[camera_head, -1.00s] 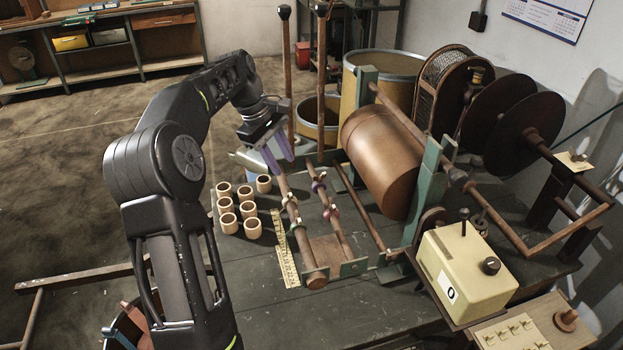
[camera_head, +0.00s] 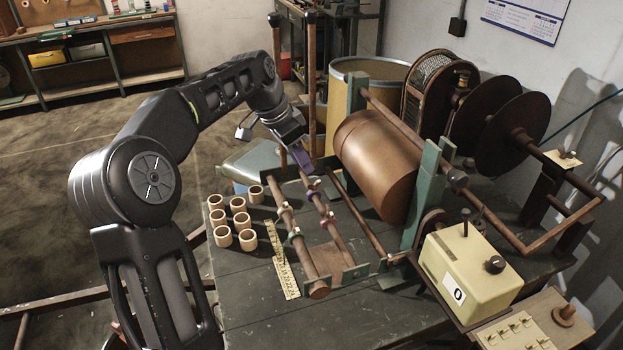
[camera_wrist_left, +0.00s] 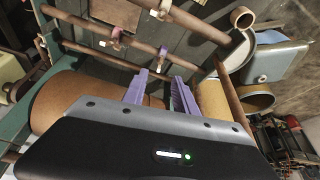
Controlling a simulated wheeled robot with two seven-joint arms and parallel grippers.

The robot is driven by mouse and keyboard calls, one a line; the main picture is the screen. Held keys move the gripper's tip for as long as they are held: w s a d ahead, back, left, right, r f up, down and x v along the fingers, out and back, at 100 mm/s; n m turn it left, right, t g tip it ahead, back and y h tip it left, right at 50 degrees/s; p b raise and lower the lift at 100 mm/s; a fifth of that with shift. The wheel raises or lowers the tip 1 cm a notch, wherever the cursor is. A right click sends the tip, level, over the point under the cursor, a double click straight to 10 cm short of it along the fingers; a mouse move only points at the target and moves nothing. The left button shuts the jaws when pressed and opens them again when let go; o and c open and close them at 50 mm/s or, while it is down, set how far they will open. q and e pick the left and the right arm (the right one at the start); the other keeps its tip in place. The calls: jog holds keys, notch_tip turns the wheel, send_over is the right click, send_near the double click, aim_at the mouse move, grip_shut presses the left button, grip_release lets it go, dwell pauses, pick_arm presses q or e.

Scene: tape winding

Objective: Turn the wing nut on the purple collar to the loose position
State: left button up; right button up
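The purple collar (camera_head: 314,185) sits on the right-hand of two slanted rods on the bench, near its far end. In the left wrist view the purple collar (camera_wrist_left: 162,52) is just beyond the fingertips, with a small pale wing nut on it. The nut's exact angle is too small to tell. My left gripper (camera_head: 303,161) is above and slightly left of this collar in the head view. In the left wrist view its two purple fingers (camera_wrist_left: 159,80) are apart with nothing held between them. My right gripper is not in view.
A pink collar (camera_head: 330,212) is nearer on the same rod; pale-nutted collars (camera_head: 295,232) are on the left rod. Several wooden rings (camera_head: 239,219) and a ruler (camera_head: 282,262) lie left. A large copper-brown drum (camera_head: 378,165) is close on the right, and tall upright posts (camera_head: 311,90) stand behind.

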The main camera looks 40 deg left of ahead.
aim_at(314, 183)
pick_arm(q)
jog(key=shift+p+x, duration=0.5)
jog(key=shift+x, duration=3.4)
jog(key=shift+c, duration=0.2)
grip_shut()
